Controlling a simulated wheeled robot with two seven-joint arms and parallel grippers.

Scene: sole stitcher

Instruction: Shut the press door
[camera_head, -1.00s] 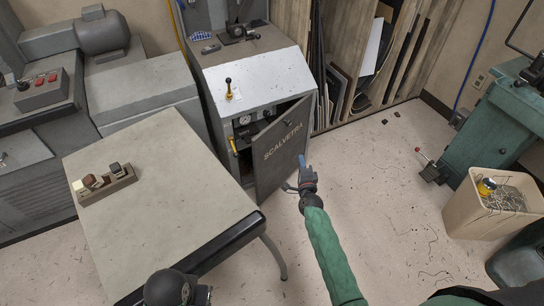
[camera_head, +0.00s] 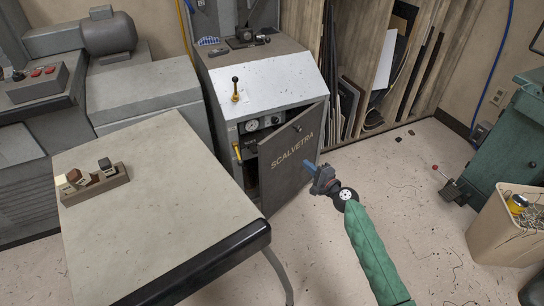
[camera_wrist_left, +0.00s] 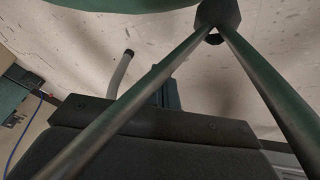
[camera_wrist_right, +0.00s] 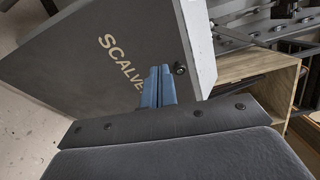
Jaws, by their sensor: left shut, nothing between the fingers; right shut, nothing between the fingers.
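The press door (camera_head: 295,165) is a grey panel lettered SCALVETRA, with a small dark knob. It stands ajar on the press (camera_head: 262,80), and part of the cabinet front with a gauge shows left of it. My right gripper (camera_head: 311,168) is shut and empty at the door's outer face, near its lower right part. In the right wrist view its blue fingers (camera_wrist_right: 158,88) overlap the door (camera_wrist_right: 110,60) beside the knob; contact cannot be told. My left gripper (camera_wrist_left: 168,92) is shut and empty in its wrist view, over pale floor, and out of the head view.
A grey-topped table (camera_head: 150,200) with a small block holder (camera_head: 95,184) stands left of the door, close to it. Sheets lean in a wooden rack (camera_head: 375,70) behind. A beige bin (camera_head: 505,225) and green machine (camera_head: 505,145) stand at right. Floor between is mostly clear.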

